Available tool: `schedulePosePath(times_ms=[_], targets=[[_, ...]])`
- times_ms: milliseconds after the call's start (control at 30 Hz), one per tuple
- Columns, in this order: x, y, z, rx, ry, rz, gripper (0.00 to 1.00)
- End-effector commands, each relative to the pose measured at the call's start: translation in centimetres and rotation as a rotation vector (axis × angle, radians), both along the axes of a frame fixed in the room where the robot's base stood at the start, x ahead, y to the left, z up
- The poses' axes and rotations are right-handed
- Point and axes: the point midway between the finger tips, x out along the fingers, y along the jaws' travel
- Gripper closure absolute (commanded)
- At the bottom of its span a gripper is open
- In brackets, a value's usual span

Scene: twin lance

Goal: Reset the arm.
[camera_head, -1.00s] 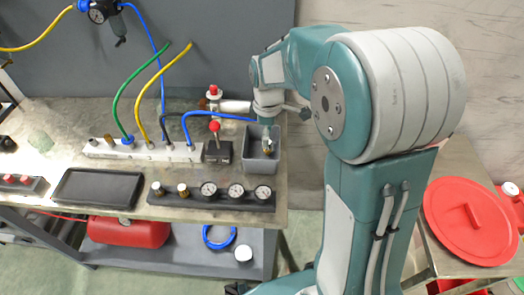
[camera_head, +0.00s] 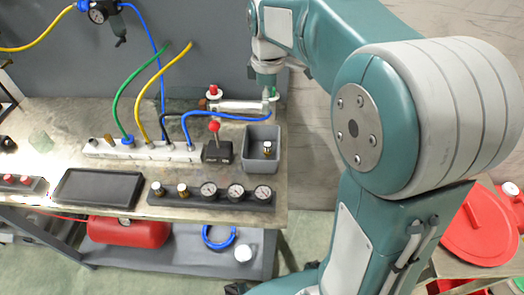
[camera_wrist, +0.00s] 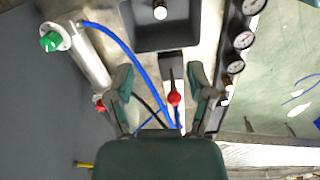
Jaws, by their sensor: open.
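My gripper (camera_wrist: 161,82) is open, with its two fingers apart and nothing between them in the wrist view. In the head view my gripper (camera_head: 267,88) hangs above the back right of the bench, behind the grey bin (camera_head: 277,160). A small fitting with a pale top (camera_head: 267,147) stands in the bin. The bin (camera_wrist: 143,44) and fitting (camera_wrist: 160,11) also show at the top of the wrist view. My arm is raised and bent, apart from the bench. My fingertips partly hide behind the wrist in the head view.
A silver cylinder (camera_head: 240,107), a red-knobbed lever valve (camera_head: 216,150) and a white manifold (camera_head: 125,150) with hoses stand on the bench. A gauge strip (camera_head: 215,197) and empty black tray (camera_head: 97,188) lie in front. A red lid (camera_head: 480,235) is at right.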

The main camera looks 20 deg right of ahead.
Motion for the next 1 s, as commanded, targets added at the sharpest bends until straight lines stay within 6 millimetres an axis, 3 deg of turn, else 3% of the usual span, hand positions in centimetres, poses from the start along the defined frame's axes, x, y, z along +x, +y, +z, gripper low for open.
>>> schedulePosePath(times_ms=[633,767,1000], targets=[[-0.6,0.0,0.8,0.0,-0.014,-0.03,0.31],[-3.3,-0.1,2.2,0.006,-0.073,-0.156,0.31],[-9.7,-0.2,3.7,0.054,-0.212,-0.49,0.31]])
